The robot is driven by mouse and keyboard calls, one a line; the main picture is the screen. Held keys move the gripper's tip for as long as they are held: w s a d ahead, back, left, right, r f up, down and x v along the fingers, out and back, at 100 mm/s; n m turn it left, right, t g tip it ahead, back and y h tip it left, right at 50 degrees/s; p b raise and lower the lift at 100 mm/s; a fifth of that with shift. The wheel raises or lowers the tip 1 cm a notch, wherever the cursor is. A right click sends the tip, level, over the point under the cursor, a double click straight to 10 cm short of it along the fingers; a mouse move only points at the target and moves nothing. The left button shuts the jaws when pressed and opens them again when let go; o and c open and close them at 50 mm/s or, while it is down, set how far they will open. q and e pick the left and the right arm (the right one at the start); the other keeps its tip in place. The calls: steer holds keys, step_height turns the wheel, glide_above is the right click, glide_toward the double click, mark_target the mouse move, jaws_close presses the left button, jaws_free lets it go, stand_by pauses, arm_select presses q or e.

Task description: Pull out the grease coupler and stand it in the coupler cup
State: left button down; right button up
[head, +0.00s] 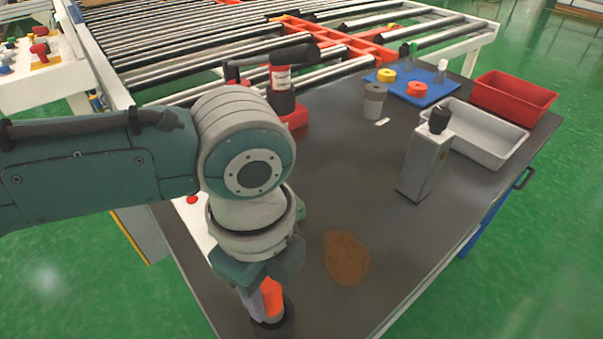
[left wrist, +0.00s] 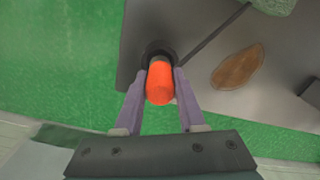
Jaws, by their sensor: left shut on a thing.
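My left gripper (head: 262,291) reaches down at the near edge of the dark table. It is shut on an orange cylinder (head: 271,297), which I take to be the grease coupler. The coupler stands close to upright between the two purple-grey fingers and also shows in the left wrist view (left wrist: 160,83). A dark round cup (head: 273,327) is right below it and also shows in the left wrist view (left wrist: 157,49). The coupler's lower end is at or inside the cup's mouth; I cannot tell how deep. My right gripper is not in view.
A brown patch (head: 346,257) lies right of the gripper. A grey box with a black knob (head: 426,166), a grey cup (head: 374,103), a white tray (head: 487,144), a red tray (head: 513,97) and a blue mat (head: 437,93) stand farther back. The table's middle is clear.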

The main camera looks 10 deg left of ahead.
mark_target(269, 302)
arm_select(q)
steer(key=shift+f+b, duration=1.25)
steer(key=shift+f, duration=0.45)
steer(key=shift+c, duration=2.1)
jaws_free()
step_height(269, 302, up, 10)
steer(key=shift+p, duration=1.25)
